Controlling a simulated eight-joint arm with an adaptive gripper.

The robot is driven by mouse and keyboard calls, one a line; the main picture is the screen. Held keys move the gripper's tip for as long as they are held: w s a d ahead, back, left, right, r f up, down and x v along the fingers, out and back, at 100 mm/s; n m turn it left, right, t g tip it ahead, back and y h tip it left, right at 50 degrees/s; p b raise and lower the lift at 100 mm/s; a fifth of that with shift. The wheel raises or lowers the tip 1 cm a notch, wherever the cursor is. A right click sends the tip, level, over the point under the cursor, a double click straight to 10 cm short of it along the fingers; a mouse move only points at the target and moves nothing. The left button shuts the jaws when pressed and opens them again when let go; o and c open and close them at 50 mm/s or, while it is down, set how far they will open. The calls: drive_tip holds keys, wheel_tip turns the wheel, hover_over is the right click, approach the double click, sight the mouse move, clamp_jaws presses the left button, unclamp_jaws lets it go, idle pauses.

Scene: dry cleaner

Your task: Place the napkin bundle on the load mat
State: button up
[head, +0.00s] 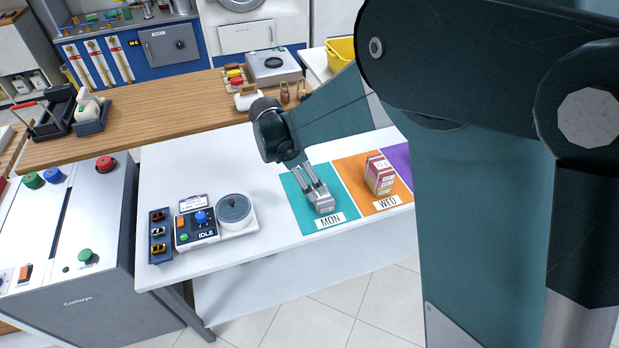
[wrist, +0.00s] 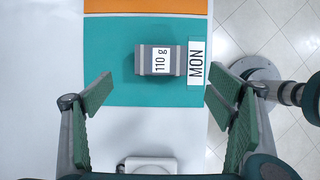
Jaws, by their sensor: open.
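A grey bundle marked "110 g" (wrist: 147,60) lies on the teal mat (wrist: 113,80) labelled MON. In the head view the same grey bundle (head: 322,205) is near that mat's front edge, beside the MON label. My gripper (head: 313,182) is above the teal mat, close to the bundle. In the wrist view my gripper (wrist: 155,92) is open and empty, its two fingers wide apart, with the bundle ahead between their lines. A red and white bundle (head: 380,175) stands on the orange mat (head: 352,172) labelled WED. I cannot tell which surface is the load mat.
A round grey pan on a white base (head: 234,208), a control box reading IDLE (head: 196,226) and a dark rack (head: 158,236) stand left on the white table (head: 265,245). A purple mat (head: 400,154) lies right. A wooden counter (head: 180,110) runs behind. Bare tabletop lies behind the pan.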

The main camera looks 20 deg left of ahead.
idle(0.5)
drive_tip(key=s+d+r+m+y, duration=0.1)
drive_tip(key=d+r+m, duration=0.4)
drive_tip(key=d, duration=0.5)
drive_tip(key=d+r+m+y, duration=0.1)
drive_tip(key=d+r+m, duration=0.2)
drive_tip(key=d+r, duration=0.5)
drive_tip(key=s+d+r+m, duration=0.1)
drive_tip(key=d+r+m, duration=0.3)
drive_tip(key=d, duration=0.8)
drive_tip(key=s+d+r+m+t, duration=0.1)
drive_tip(key=s+d+m+t, duration=0.1)
drive_tip(key=s+d+m, duration=0.5)
drive_tip(key=s+d+r+m+t+y, duration=0.1)
drive_tip(key=s+d+m, duration=0.7)
drive_tip(key=d, duration=0.8)
drive_tip(key=shift+s+t, duration=0.5)
drive_tip(key=shift+s, duration=0.45)
